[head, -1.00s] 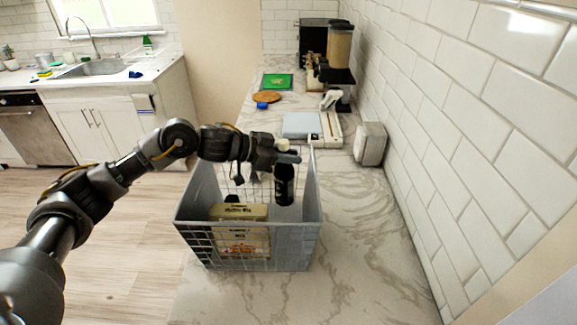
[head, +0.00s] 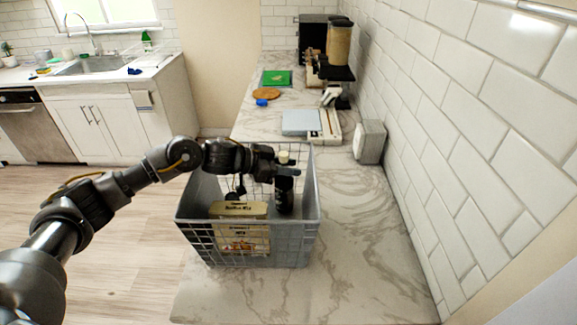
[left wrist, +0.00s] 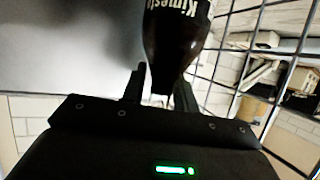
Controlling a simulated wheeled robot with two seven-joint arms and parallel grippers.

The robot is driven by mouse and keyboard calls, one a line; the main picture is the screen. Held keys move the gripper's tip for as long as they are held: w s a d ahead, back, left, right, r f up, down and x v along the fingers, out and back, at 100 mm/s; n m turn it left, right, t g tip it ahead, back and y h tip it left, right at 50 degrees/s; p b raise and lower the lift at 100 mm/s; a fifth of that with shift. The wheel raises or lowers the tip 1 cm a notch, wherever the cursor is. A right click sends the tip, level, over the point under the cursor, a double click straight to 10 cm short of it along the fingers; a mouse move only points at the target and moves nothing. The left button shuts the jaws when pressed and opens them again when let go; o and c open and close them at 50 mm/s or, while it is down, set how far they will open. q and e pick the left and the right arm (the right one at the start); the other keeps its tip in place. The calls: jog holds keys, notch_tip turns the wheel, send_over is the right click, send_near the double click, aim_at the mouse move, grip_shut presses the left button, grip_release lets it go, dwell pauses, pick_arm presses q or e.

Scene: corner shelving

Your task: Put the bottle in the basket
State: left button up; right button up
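The bottle (head: 284,197) is dark, with a pale cap, and is upright inside the right part of the grey wire basket (head: 300,240). My left gripper (head: 286,171) is over the basket and shut on the bottle's neck, just below the cap. In the left wrist view the bottle (left wrist: 176,40) shows white lettering, and its narrow neck lies between the fingers (left wrist: 161,92). I cannot tell whether the bottle's base touches the basket floor. My right gripper is not in view.
A cream box (head: 238,209) stands in the basket, left of the bottle. The basket is on a marble counter (head: 365,260) beside a tiled wall. A white scale-like device (head: 301,123), a white box (head: 370,141) and a round wooden board (head: 266,93) are behind. The counter to the right is clear.

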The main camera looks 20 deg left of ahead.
pick_arm(q)
jog(key=shift+r, duration=0.1)
jog(key=shift+s+a, duration=0.15)
jog(key=shift+a, duration=0.25)
jog(key=b+v, duration=0.2)
jog(key=v, duration=0.4)
jog(key=shift+s+a+r, duration=0.2)
jog(key=shift+s, duration=0.05)
jog(key=shift+r, duration=0.1)
